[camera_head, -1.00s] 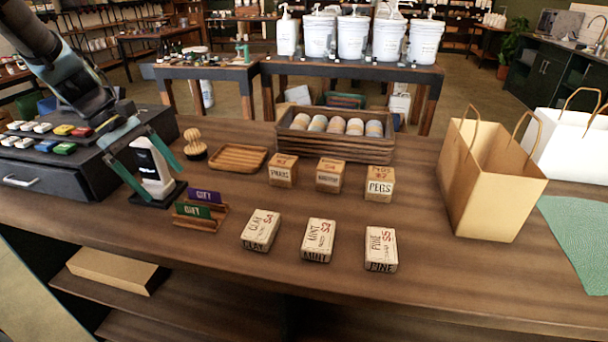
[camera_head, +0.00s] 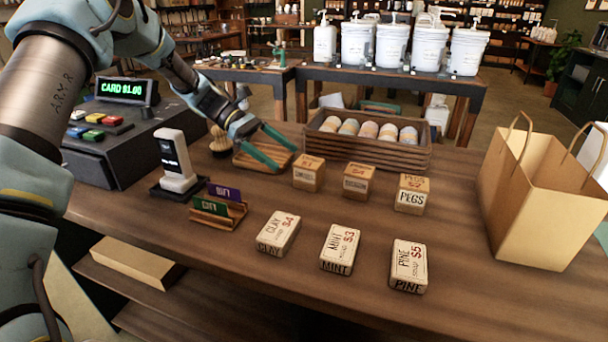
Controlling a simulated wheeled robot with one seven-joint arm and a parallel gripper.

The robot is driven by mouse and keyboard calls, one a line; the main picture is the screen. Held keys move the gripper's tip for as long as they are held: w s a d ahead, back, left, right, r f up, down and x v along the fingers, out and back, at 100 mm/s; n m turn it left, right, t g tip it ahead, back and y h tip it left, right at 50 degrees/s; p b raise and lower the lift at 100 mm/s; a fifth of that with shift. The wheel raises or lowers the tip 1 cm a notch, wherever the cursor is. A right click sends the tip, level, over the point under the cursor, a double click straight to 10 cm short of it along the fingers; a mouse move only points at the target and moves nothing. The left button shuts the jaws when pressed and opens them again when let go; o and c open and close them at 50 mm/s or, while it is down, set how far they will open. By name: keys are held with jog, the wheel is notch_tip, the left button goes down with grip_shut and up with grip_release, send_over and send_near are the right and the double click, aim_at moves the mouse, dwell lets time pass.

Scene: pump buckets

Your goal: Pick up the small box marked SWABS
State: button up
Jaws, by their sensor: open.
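Three small cardboard cube boxes stand in a row behind the flat soap boxes. The left cube (camera_head: 308,173) seems to be the one marked SWABS, though its lettering is small and blurred. The middle cube (camera_head: 358,182) has lettering I cannot read surely, and the right cube (camera_head: 412,194) reads PEGS. My gripper (camera_head: 287,160) is open and empty, its teal fingers above the slatted wooden tray (camera_head: 250,158). Its fingertips are close to the left of the left cube, apparently not touching it.
Flat boxes of clay (camera_head: 279,234), mint (camera_head: 340,249) and pine (camera_head: 408,267) lie in front. A card holder (camera_head: 218,210) and card reader (camera_head: 176,163) stand left, a paper bag (camera_head: 540,200) right.

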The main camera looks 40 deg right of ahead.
aim_at(321, 172)
jog(key=shift+w+d+f+g, duration=0.1)
jog(key=shift+d+f+g, duration=0.1)
jog(key=shift+d, duration=0.3)
jog(key=shift+w+d+f+g, duration=0.1)
jog(key=shift+d+g, duration=0.1)
jog(key=shift+d, duration=0.3)
jog(key=p+x, duration=0.1)
jog(key=x, duration=0.4)
jog(key=shift+s+d+p, duration=0.15)
jog(key=shift+s+p, duration=0.15)
jog(key=p+x, duration=0.2)
jog(key=x, duration=0.1)
jog(key=p+x, duration=0.1)
jog(key=shift+s+d+r, duration=0.15)
jog(key=shift+s+d, duration=0.1)
jog(key=shift+s, duration=0.25)
jog(key=c, duration=1.4)
